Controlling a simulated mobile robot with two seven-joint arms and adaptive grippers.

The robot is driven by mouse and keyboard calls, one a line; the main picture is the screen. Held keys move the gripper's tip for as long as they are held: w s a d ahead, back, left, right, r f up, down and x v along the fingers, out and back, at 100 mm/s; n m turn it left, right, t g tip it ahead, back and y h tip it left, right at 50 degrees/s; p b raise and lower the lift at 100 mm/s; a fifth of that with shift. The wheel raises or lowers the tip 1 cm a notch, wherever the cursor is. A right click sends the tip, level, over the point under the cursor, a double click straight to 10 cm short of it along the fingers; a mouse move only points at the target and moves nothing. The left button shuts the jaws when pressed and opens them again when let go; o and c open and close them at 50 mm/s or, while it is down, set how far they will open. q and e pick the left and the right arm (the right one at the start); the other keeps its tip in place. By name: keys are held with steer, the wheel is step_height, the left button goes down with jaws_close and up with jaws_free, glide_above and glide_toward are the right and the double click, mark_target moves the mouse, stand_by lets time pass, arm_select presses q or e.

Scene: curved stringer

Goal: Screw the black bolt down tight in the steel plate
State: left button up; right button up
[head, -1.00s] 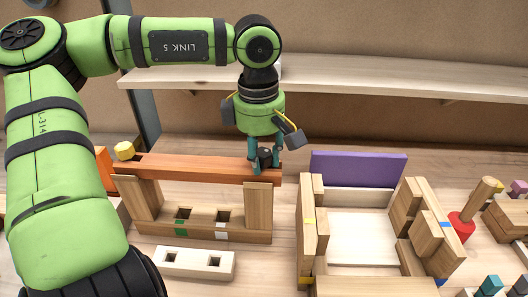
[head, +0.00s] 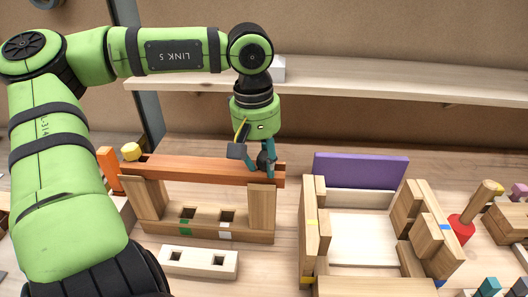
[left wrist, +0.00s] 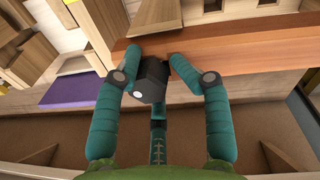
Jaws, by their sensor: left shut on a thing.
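A black bolt (head: 264,160) stands at the right end of a reddish-brown wooden beam (head: 200,170). My left gripper (head: 260,170) points down over that end, its teal fingers closed around the bolt head. In the left wrist view, the dark faceted head (left wrist: 150,80) with a pale dot sits between the fingertips (left wrist: 158,60), by the beam's edge (left wrist: 235,58). The bolt's shank is hidden, so its depth cannot be told. I see no clear steel plate; the bolt is at the wooden beam. My right gripper is not in view.
A yellow hexagonal head (head: 131,151) sits at the beam's left end. Below are a wooden base with square holes (head: 200,230) and a pale two-hole block (head: 200,262). A wooden frame with a purple board (head: 360,168) stands to the right. A shelf (head: 400,88) runs behind.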

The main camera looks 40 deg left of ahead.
arm_select(q)
steer(key=shift+s+f+m+g, duration=0.3)
steer(key=shift+s+f+m, duration=0.25)
steer(key=shift+f+m, duration=0.25)
steer(key=m, duration=0.3)
steer(key=shift+s+a+f+m, duration=0.1)
steer(key=shift+a+m, duration=0.05)
steer(key=shift+m, duration=0.45)
steer(key=shift+o, duration=0.2)
steer(key=m, duration=0.3)
steer(key=shift+a+f+m+p, duration=0.15)
steer(key=shift+f+m+p, duration=0.05)
steer(key=shift+m+p, duration=0.2)
steer(key=o, duration=1.4)
steer(key=shift+w+a, duration=0.1)
steer(key=shift+w, duration=0.2)
